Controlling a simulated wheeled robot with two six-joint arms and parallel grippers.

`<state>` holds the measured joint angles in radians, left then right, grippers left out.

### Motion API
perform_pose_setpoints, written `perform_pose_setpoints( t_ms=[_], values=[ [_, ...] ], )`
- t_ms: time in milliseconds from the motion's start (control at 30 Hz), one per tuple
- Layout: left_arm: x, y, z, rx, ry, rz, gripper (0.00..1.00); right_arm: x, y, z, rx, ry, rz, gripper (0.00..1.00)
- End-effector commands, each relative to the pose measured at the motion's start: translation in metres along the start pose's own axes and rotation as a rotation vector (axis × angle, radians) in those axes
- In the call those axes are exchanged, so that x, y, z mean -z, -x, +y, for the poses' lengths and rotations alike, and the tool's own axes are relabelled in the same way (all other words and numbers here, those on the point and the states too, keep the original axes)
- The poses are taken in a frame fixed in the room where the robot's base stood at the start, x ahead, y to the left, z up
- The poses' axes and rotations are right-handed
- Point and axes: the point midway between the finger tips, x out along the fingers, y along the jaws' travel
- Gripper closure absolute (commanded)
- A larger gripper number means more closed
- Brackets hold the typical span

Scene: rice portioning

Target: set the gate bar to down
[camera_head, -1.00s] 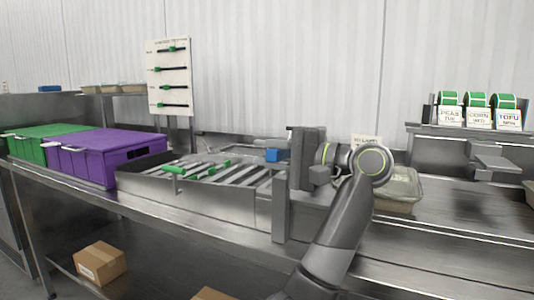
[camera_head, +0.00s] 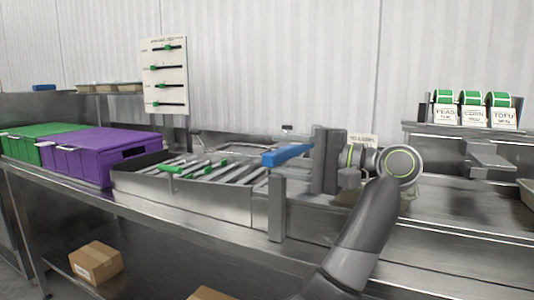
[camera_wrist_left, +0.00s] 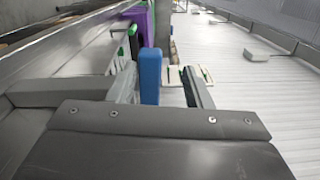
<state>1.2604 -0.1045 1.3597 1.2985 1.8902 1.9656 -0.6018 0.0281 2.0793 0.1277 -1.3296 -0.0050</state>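The blue bar (camera_head: 287,154), which I take to be the gate bar, lies near level beside a steel post (camera_head: 277,205), at the right end of the tray of rollers. Its right end comes close to my left gripper (camera_head: 318,160). In the left wrist view the blue bar (camera_wrist_left: 150,75) shows between the two fingers of my left gripper (camera_wrist_left: 163,82). It is close to the left finger, with a clear gap to the right finger. The gripper looks open. My right gripper is not in view.
A steel tray with rollers and green-handled items (camera_head: 195,170) lies left of the post. Purple (camera_head: 100,155) and green (camera_head: 40,140) bins stand further left. A panel with sliders (camera_head: 164,75) stands behind. Label rolls (camera_head: 473,98) sit on the right shelf. The right counter is mostly bare.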

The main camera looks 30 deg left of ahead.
Motion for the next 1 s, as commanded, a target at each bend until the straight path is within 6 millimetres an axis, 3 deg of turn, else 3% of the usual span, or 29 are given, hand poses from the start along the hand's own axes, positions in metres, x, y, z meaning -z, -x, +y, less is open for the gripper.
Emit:
perform_pose_setpoints(
  t_ms=[200, 400, 1000],
  values=[
    [0.0, 0.047, -0.001, 0.002, -0.001, 0.003, 0.55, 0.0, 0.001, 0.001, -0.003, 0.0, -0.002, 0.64],
    [0.0, 0.068, -0.001, 0.002, 0.0, 0.0, 0.55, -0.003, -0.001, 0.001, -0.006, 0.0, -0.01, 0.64],
    [0.0, 0.072, 0.0, 0.001, 0.0, 0.0, 0.55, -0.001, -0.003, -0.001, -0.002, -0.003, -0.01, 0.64]
  ],
)
